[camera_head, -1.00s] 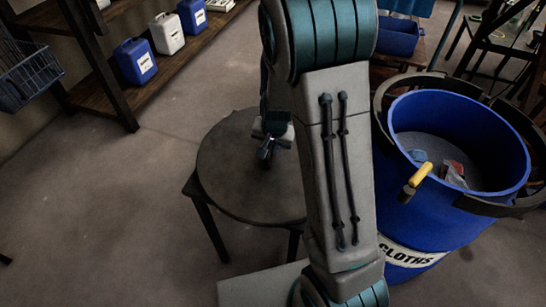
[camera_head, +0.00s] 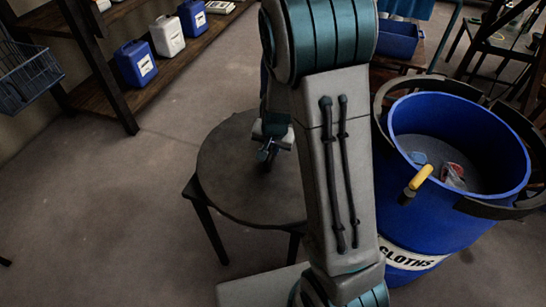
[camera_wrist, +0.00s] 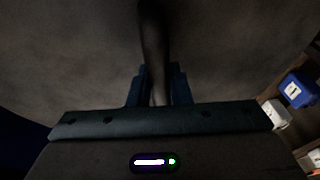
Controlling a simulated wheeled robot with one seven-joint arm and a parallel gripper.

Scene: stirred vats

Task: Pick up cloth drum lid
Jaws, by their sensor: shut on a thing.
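The drum lid is a dark grey round disc (camera_head: 225,170) lying on a small dark stand with thin legs, left of my arm in the head view. In the wrist view its dark surface (camera_wrist: 70,50) fills most of the picture. A dark bar-like handle (camera_wrist: 154,45) runs across it down between my fingers. My gripper (camera_head: 267,155) is over the disc, with its fingers shut on the handle (camera_wrist: 157,90). The blue drum (camera_head: 420,225) labelled CLOTHS stands open at right, with some cloths inside. My arm hides the disc's right side.
A yellow-handled tool (camera_head: 420,178) sits at the drum's near rim, and dark curved bands surround the drum. A shelf (camera_head: 165,85) with blue and white jugs is at upper left. The floor (camera_head: 90,220) at left is clear.

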